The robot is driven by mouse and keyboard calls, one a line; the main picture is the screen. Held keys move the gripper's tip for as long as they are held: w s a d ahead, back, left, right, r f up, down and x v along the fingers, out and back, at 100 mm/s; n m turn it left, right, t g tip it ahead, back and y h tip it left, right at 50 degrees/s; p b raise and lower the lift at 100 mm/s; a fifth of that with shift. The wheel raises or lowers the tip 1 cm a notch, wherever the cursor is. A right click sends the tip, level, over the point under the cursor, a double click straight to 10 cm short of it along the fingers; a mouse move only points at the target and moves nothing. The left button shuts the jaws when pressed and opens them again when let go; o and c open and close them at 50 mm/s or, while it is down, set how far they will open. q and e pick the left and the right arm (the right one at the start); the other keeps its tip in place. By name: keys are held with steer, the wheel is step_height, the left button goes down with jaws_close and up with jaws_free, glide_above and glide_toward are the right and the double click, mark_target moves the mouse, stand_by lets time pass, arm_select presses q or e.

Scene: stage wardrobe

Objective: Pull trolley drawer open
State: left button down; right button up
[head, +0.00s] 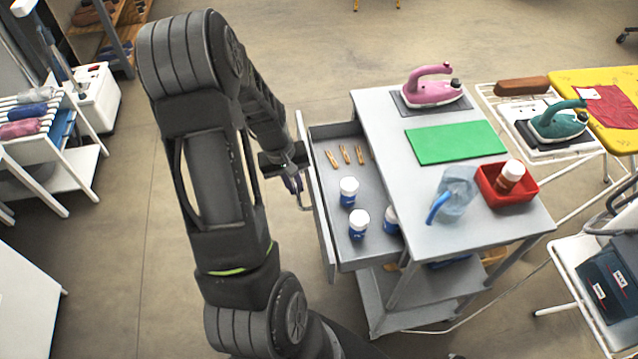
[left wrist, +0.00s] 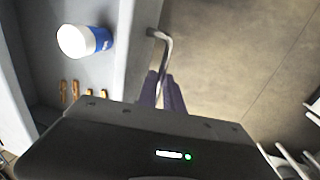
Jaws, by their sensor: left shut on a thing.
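The grey trolley (head: 384,110) stands at the centre right of the head view. Its drawer (head: 332,210) is pulled out to the left, showing its inside. In it lie several wooden clothes pegs (head: 345,155) and several white-capped blue bottles (head: 348,191). My left gripper (head: 297,186) is at the drawer's front, shut on the bar handle (head: 304,207). In the left wrist view the purple fingers (left wrist: 164,92) close at one end of the handle (left wrist: 164,42), beside the drawer front. My right gripper is not in view.
On the trolley top are a pink iron (head: 433,90), a green mat (head: 456,144), a clear jug (head: 457,190) and a red tray (head: 493,193) with a bottle. An ironing board (head: 565,80) stands right. Floor left of the drawer is clear, apart from my arm above it.

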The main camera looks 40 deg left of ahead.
arm_select(q)
steer(key=shift+s+a+b, duration=0.15)
steer(key=shift+s+a, duration=0.3)
steer(key=shift+s, duration=0.25)
steer(key=shift+s+a+b, duration=0.15)
steer(key=shift+s+a, duration=0.3)
steer(key=shift+s, duration=0.2)
steer(key=c, duration=1.5)
jaws_free()
steer(key=shift+s+a+r, duration=0.15)
steer(key=shift+s+r, duration=0.05)
steer(key=shift+r, duration=1.1)
steer(key=shift+s+a+r, duration=0.1)
steer(key=shift+s+r, duration=0.1)
steer(key=shift+r, duration=1.05)
steer(key=shift+s+a+r, duration=0.15)
steer(key=shift+s+r, duration=0.05)
steer(key=shift+r, duration=1.1)
